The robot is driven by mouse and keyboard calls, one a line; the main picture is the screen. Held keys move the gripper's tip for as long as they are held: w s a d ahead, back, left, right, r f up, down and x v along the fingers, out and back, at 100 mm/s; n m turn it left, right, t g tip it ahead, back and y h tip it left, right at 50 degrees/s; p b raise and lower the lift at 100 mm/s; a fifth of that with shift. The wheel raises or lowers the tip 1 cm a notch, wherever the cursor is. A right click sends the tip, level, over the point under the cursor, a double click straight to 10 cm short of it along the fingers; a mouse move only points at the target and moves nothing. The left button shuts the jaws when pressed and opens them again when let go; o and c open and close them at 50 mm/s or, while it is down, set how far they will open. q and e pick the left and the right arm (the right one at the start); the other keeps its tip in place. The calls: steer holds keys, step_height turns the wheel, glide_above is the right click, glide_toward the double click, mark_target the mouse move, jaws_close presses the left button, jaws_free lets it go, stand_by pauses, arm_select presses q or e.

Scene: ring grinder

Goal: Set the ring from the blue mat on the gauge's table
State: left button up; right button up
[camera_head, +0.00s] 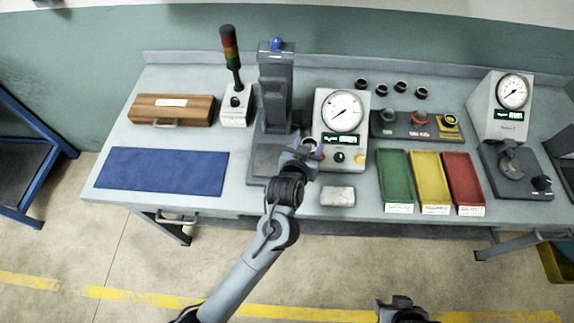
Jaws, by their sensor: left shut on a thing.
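The blue mat (162,172) lies flat at the left of the bench, with nothing on it. My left gripper (308,147) is over the middle of the bench, shut on a small ring (311,143) that the fingers partly hide. They are in front of a grey column stand (275,92) and beside a dial gauge box (342,112). I cannot tell whether the ring touches anything below. Another dial gauge (513,92) stands at the right, behind a dark base with a round fixture (511,163). My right gripper (402,308) shows only partly at the bottom edge, away from the bench.
Green (395,178), yellow (429,180) and red (464,182) trays lie right of centre. Several dark rings (401,87) stand behind a button panel (418,123). A wooden box (171,109) and signal lamp (231,58) stand at the back left. A pale block (338,196) lies near the front edge.

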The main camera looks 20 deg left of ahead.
arm_select(q)
glide_above(272, 163)
step_height(272, 163, down, 7)
steer(key=shift+r+b, duration=0.2)
steer(key=shift+b, duration=0.15)
steer(key=shift+f, duration=2.05)
steer(key=shift+f, duration=0.1)
steer(key=o, duration=1.1)
